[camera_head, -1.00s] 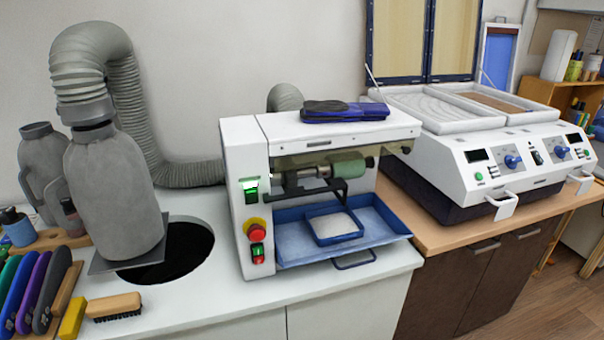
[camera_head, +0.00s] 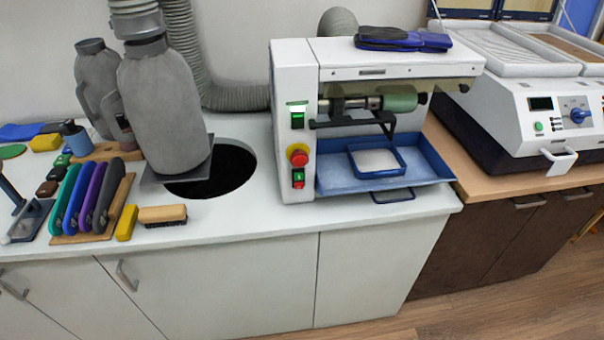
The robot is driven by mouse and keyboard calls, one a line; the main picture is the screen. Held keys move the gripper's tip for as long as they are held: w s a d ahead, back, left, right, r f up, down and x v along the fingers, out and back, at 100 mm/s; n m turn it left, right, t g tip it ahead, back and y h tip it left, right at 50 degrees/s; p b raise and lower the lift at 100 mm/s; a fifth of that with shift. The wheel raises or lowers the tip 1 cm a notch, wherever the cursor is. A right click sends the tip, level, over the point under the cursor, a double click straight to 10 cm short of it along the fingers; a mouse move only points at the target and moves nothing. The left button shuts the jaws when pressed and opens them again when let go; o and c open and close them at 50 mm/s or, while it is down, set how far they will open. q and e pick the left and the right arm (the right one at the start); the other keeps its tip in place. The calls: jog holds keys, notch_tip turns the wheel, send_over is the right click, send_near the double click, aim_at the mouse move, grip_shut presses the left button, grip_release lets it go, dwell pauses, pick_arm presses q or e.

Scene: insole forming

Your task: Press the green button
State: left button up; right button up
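The white grinding machine (camera_head: 345,59) stands on the white counter, with its control strip on its front left. A green lit button (camera_head: 298,117) is at the top of that strip. Below it are a red knob on a yellow base (camera_head: 298,155) and a small red and green switch (camera_head: 298,179). Another green button (camera_head: 539,127) is on the white press machine (camera_head: 508,98) at the right. Neither of my grippers is in view, and nothing covers the buttons.
A blue tray (camera_head: 433,163) juts from the grinding machine's front. A grey nozzle (camera_head: 160,105) stands by a dark round hole (camera_head: 236,172) to the left. A brush (camera_head: 163,214) and colored tools (camera_head: 85,195) lie at the counter's left. The counter before the grinding machine is clear.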

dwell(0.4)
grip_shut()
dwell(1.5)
